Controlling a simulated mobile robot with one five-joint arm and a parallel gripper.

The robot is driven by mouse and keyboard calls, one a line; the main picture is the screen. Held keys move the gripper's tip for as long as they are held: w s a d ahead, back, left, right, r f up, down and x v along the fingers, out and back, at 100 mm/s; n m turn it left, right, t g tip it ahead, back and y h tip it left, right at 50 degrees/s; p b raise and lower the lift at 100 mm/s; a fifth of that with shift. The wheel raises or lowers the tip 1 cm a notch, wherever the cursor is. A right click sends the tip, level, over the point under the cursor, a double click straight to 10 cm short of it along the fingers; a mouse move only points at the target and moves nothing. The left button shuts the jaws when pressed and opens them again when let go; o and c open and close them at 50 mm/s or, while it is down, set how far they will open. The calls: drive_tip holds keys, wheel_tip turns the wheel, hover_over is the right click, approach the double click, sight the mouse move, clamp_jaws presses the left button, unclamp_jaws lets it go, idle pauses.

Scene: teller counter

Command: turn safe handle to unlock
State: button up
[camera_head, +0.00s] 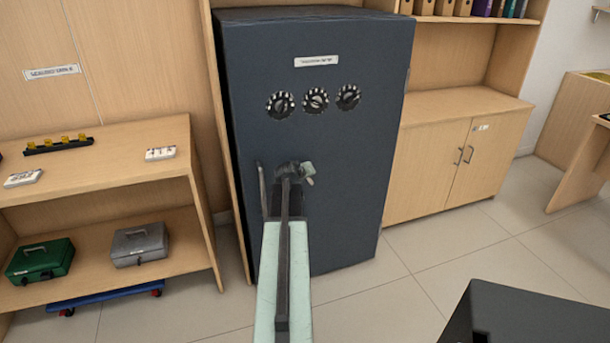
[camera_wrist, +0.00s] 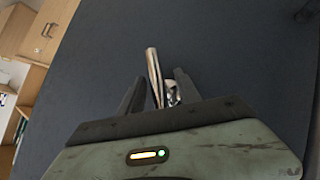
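The dark blue-grey safe (camera_head: 345,140) stands upright against the wall, with its door face toward me. My gripper (camera_head: 288,170) is at the middle of the door, below the dials. In the wrist view, a shiny metal handle (camera_wrist: 153,70) lies between my two dark fingers, with a second metal piece (camera_wrist: 173,93) beside it. Gaps show around the metal, so my gripper (camera_wrist: 158,88) looks open around it. In the head view, a pale metal end (camera_head: 308,171) sticks out right of my gripper; my gripper and arm hide the handle's hub. A thin upright bar (camera_head: 262,188) shows to the left.
Three round dials (camera_head: 316,100) sit above my gripper, under a white label (camera_head: 316,61). A shelf unit (camera_head: 110,165) at left holds a green cash box (camera_head: 40,260) and a grey one (camera_head: 140,244). A cabinet (camera_head: 450,160) stands at right. A dark box-like surface (camera_head: 530,315) is at lower right.

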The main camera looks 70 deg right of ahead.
drive_tip(key=p+v, duration=0.4)
drive_tip(key=v, duration=0.3)
drive_tip(key=shift+a+r, duration=0.25)
drive_tip(key=shift+a, duration=0.05)
